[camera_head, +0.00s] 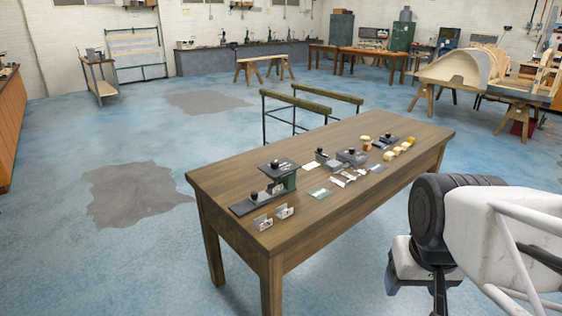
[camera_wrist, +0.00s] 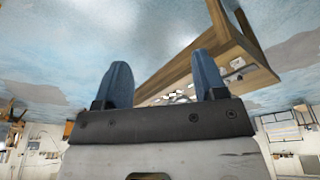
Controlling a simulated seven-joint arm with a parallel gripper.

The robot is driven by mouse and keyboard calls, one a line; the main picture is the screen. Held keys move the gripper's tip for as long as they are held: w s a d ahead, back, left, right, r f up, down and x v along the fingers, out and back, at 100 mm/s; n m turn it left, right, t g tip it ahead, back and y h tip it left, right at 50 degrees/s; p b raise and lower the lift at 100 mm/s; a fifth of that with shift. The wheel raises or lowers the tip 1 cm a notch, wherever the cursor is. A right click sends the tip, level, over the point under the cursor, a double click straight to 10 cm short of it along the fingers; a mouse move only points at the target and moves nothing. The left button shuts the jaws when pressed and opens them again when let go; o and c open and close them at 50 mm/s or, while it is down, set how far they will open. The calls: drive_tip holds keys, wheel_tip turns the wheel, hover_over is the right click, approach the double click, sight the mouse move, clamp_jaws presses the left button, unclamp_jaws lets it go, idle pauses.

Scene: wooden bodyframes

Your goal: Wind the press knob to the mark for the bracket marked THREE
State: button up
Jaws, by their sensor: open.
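In the head view a dark press (camera_head: 282,183) stands near the left end of the wooden table. A round black knob (camera_head: 275,163) sits on its top, and another black knob (camera_head: 253,196) sits on its low plate. Two small metal brackets (camera_head: 263,222) (camera_head: 284,211) stand at the table's front edge, in front of the press. Any marks on the brackets or the knob scale are too small to read. My gripper (camera_wrist: 163,80) shows two blue fingers, apart and empty. In the head view my arm is right of the table, clear of the press.
The wooden table (camera_head: 225,177) also carries pale cards, a dark block device (camera_head: 351,156) and several small yellowish pieces (camera_head: 388,155) towards its right end. Two padded rails (camera_head: 328,93) stand behind it. The blue floor around the table is largely open.

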drive_tip(key=w+a+r+n, duration=0.15)
drive_tip(key=w+r, duration=0.25)
drive_tip(key=w, duration=0.6)
drive_tip(key=w+a+r, duration=0.2)
drive_tip(key=w+r, duration=0.2)
drive_tip(key=w, duration=0.6)
drive_tip(key=n+g, duration=0.3)
hover_over(275, 162)
wheel_tip(275, 162, down, 17)
drive_tip(key=shift+s+d+r, duration=0.1)
drive_tip(key=shift+w+a+f, duration=0.2)
drive_tip(key=shift+f, duration=0.1)
drive_tip(key=shift+f, duration=3.8)
drive_tip(key=c, duration=0.9)
